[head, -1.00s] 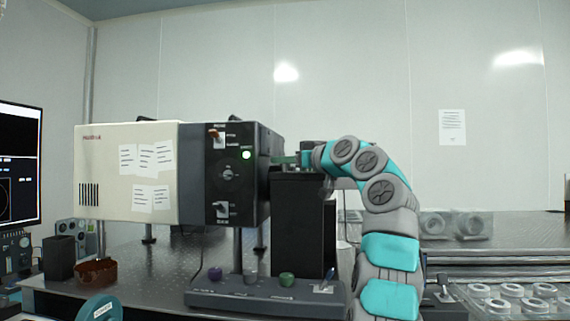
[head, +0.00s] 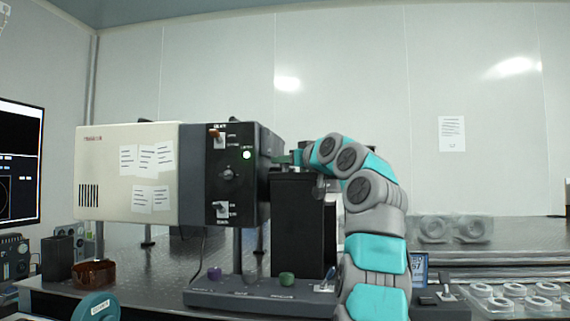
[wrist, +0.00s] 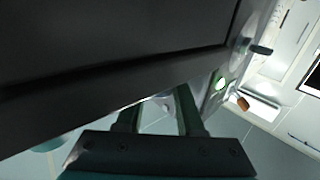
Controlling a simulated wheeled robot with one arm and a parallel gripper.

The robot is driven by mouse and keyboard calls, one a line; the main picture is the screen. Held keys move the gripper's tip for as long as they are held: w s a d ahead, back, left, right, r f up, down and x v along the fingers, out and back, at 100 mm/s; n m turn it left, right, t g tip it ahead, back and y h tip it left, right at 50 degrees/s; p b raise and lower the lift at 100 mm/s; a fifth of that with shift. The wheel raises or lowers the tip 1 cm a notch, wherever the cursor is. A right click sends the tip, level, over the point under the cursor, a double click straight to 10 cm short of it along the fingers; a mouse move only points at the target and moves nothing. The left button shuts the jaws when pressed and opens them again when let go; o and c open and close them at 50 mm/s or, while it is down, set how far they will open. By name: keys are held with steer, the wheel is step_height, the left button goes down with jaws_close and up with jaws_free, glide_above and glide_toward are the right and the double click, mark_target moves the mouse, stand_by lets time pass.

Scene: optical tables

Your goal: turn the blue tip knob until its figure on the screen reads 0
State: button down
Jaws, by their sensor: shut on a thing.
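My gripper (head: 290,158) is at the right end of the boxed instrument (head: 130,165), just above a black block (head: 300,220). The wrist view shows its two dark green fingers (wrist: 160,112), with a small pale bluish part between or just beyond them. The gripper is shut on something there. The blue tip knob cannot be made out clearly; the instrument and the fingers hide that spot in the head view. The screen (head: 20,165) at the left edge is cut off, and its figures are too small to read.
A control bar with a purple knob (head: 215,273) and a green knob (head: 287,279) lies in front of the instrument. A small blue-lit display (head: 418,267) stands right of my arm. A brown dish (head: 94,273) and a tray of rings (head: 515,297) sit at the sides.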

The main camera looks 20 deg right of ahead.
steer(key=shift+s+a+m+h, duration=0.15)
steer(key=shift+m+h, duration=0.15)
steer(key=shift+h, duration=0.2)
steer(key=shift+d+h+b, duration=0.2)
steer(key=shift+h+b, duration=0.1)
steer(key=shift+b, duration=0.05)
steer(key=shift+m, duration=0.3)
steer(key=shift+a, duration=0.1)
steer(key=shift+m+h, duration=0.8)
steer(key=shift+h, duration=0.6)
steer(key=shift+m+h, duration=0.3)
steer(key=shift+h, duration=0.2)
steer(key=m+h+p, duration=0.1)
steer(key=h+p, duration=0.1)
steer(key=m+g+h+p, duration=0.1)
steer(key=h+p, duration=0.1)
steer(key=shift+r+m+h, duration=0.3)
steer(key=shift+r+m, duration=0.05)
steer(key=shift+m, duration=0.05)
steer(key=shift+f+m+g+h+p, duration=0.15)
steer(key=shift+m+g+h+p, duration=0.4)
steer(key=shift+m+g+h, duration=0.4)
steer(key=shift+f+m+g+h+p, duration=0.15)
steer(key=shift+m+g+h+p, duration=0.5)
steer(key=shift+h, duration=0.5)
steer(key=shift+m+g+h, duration=0.3)
steer(key=shift+m+h, duration=0.2)
